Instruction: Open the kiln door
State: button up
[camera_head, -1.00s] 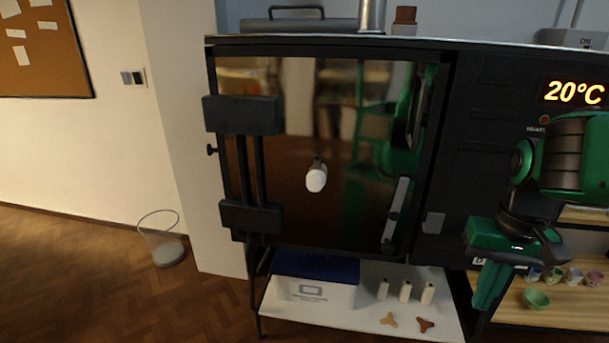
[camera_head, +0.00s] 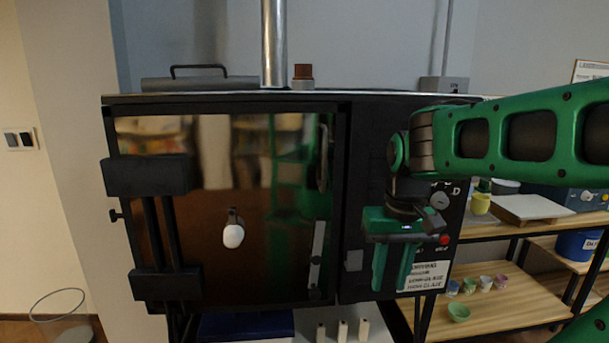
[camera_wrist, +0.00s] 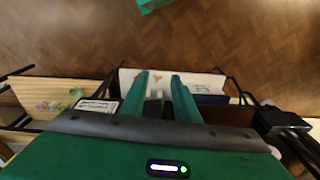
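The kiln door (camera_head: 270,190) is a dark, shiny, mirror-like panel in a black frame in the head view, and it looks shut. Two thick black hinge blocks sit along its left side. A slanted grey bar handle (camera_head: 317,258) is near its lower right edge. A white knob-like plug (camera_head: 233,236) sticks out near the middle. My gripper (camera_head: 390,286) points down in front of the kiln's right panel, right of the handle and apart from it in the picture. In the wrist view the two green fingers (camera_wrist: 160,82) are spread with nothing held between them.
The control panel, partly behind my arm, has a red button (camera_head: 444,240) and a warning label (camera_head: 428,276). A wooden shelf with small cups and a green bowl (camera_head: 459,312) is at right. White posts stand on the shelf below the kiln. A wire bin (camera_head: 62,318) is at lower left.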

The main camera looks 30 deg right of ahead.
jog(key=w+r+n+t, duration=0.1)
jog(key=w+r+t, duration=0.1)
jog(key=w+r, duration=1.1)
jog(key=n+t, duration=0.1)
jog(key=n, duration=0.1)
send_near(324, 154)
jog(key=shift+w+f+h, duration=0.2)
jog(key=shift+w+f, duration=0.1)
jog(key=shift+f, duration=0.25)
jog(key=shift+w+f+h, duration=0.2)
jog(key=shift+w+f, duration=0.1)
jog(key=shift+f, duration=0.25)
jog(key=x, duration=1)
jog(key=shift+w+f, duration=0.15)
jog(key=shift+w, duration=0.15)
grip_shut()
